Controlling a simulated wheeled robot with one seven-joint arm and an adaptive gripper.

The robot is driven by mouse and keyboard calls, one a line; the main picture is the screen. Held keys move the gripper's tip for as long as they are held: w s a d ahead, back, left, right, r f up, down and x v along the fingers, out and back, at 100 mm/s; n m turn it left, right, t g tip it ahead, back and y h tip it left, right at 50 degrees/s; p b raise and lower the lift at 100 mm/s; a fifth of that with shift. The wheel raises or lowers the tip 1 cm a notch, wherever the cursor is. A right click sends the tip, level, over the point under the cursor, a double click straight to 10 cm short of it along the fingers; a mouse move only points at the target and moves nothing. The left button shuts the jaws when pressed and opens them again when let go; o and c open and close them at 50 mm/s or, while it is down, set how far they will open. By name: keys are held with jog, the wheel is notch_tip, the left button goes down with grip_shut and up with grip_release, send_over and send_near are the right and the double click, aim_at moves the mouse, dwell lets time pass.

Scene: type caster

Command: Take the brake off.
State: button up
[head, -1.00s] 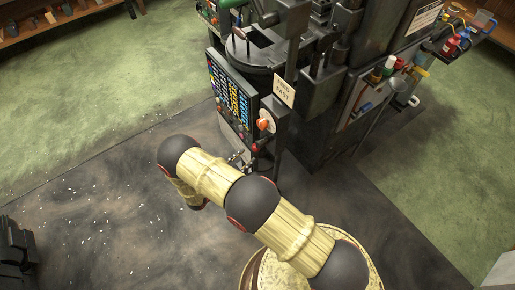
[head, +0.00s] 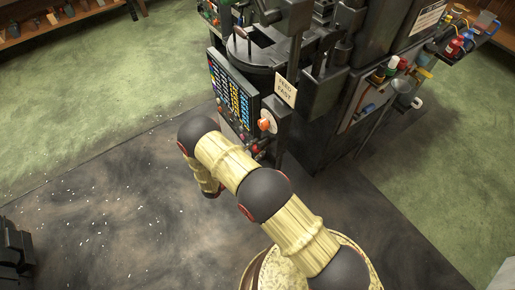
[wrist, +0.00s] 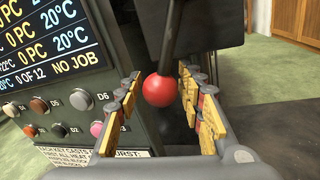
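A lever with a red ball knob (wrist: 160,90) hangs down on a dark bar (wrist: 168,38) in the wrist view. It may be the brake handle; no label on it shows. My gripper (wrist: 160,76) is open, its yellow-padded fingers on either side of the ball. I see a gap between the ball and the left finger; the right finger is close, and I cannot tell whether it touches. In the head view a small red knob (head: 255,149) shows at the machine's lower front, possibly the same ball. My gripper is hidden there behind my arm.
The control panel (wrist: 48,45) with a lit screen and several buttons stands close left of my gripper. A "FEED FAST" sign (head: 286,91) and an orange knob (head: 264,125) are on the machine's side. A tool shelf (head: 395,85) is at right.

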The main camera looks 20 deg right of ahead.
jog(key=shift+c, duration=1)
jog(key=c, duration=0.8)
